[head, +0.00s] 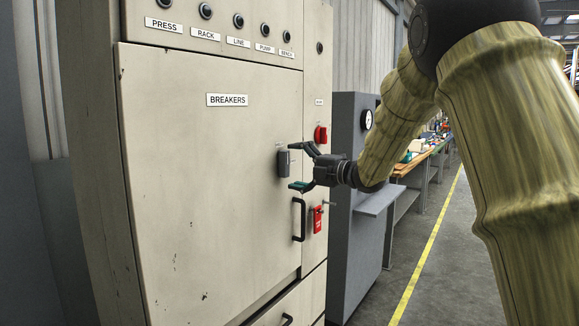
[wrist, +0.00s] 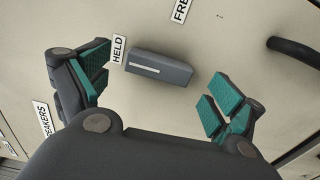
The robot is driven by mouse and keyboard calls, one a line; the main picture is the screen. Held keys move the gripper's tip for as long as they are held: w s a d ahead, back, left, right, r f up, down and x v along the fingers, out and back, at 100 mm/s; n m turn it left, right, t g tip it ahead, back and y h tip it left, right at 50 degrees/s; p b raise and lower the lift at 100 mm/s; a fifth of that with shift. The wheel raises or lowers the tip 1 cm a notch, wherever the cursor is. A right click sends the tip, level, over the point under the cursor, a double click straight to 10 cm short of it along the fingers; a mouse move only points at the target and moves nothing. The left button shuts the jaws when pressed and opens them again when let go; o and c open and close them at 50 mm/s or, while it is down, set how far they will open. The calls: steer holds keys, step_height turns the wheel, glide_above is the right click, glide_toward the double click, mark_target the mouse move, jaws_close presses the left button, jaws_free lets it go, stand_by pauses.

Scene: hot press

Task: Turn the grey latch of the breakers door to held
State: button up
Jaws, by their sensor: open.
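The grey latch (head: 283,163) is a small dark block on the beige breakers door (head: 200,190), near its right edge. In the wrist view the latch (wrist: 172,74) lies between my two green-padded fingers, with a visible gap on both sides. Its white line runs lengthwise toward the end beside the HELD label (wrist: 118,49). The FREE label (wrist: 181,9) is off to its side and partly cut off. My gripper (head: 296,166) is open, one finger above and one below the latch in the head view. It also shows in the wrist view (wrist: 162,70), and holds nothing.
A black door handle (head: 299,220) is just below the latch. A red tag (head: 318,220) and a red switch (head: 321,134) are on the panel to the right. A grey cabinet (head: 355,240) stands beyond. The floor to the right has a yellow line.

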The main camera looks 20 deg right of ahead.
steer(key=v, duration=0.9)
steer(key=shift+s+d, duration=0.15)
